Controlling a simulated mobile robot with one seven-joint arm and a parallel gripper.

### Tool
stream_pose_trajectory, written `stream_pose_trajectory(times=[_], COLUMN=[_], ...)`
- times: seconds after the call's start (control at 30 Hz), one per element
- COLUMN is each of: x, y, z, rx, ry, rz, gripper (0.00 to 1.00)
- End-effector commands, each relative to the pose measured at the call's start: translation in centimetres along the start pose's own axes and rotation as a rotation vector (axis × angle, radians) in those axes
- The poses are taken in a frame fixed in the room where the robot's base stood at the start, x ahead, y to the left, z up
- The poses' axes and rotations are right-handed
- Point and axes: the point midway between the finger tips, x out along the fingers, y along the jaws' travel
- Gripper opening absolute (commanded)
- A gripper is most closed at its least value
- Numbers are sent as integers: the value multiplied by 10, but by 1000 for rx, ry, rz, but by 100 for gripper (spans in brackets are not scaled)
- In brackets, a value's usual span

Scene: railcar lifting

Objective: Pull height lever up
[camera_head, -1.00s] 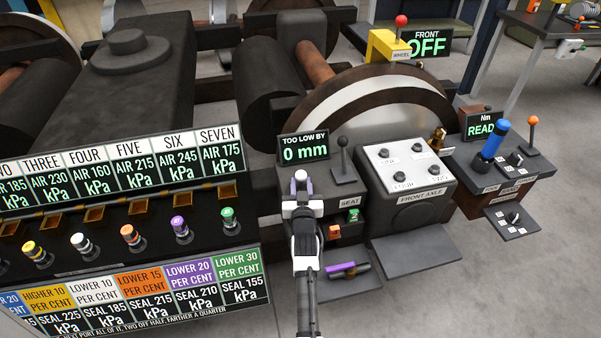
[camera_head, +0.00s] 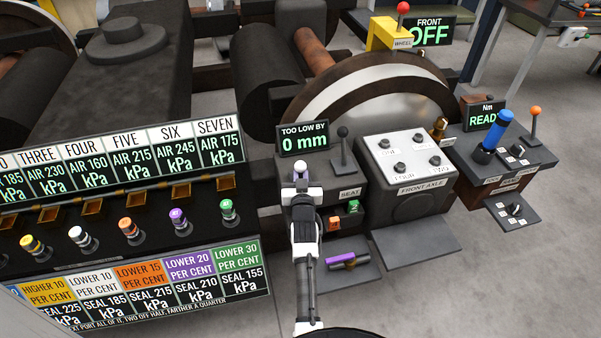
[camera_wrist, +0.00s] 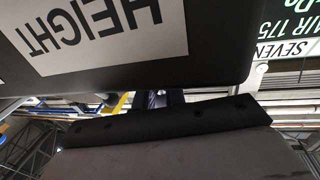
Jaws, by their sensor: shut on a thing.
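My gripper (camera_head: 301,180) is at the left side of the dark console (camera_head: 347,182), just below the "TOO LOW BY 0 mm" display (camera_head: 304,140). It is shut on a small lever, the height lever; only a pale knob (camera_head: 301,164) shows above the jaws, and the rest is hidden. In the wrist view a white "HEIGHT" label (camera_wrist: 100,32) appears upside down on a dark face close to the camera. The fingers and grip point are not clear there.
A black-knobbed lever (camera_head: 343,134) stands just right of my gripper, above the "SEAT" label (camera_head: 349,194). The front axle box (camera_head: 408,188) is farther right. The seal panel with coloured knobs (camera_head: 130,230) is at left.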

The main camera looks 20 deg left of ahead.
Motion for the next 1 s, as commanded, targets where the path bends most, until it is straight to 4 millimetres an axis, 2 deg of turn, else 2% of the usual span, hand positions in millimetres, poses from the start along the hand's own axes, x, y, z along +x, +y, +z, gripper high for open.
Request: stream_pose_trajectory(times=[0.13, 0.3, 0.6, 0.63, 0.77, 1.0], x=[0, 1, 1, 1, 1, 1], y=[0, 0, 0, 0, 0, 0], z=[-15, -42, -47, -47, -48, -45], rx=[0, 0, 0, 0, 0, 0], ry=[3, 4, 10, 11, 13, 6], rz=[0, 1, 0, 0, 0, 0], gripper=[0, 0, 0, 13, 30, 30])
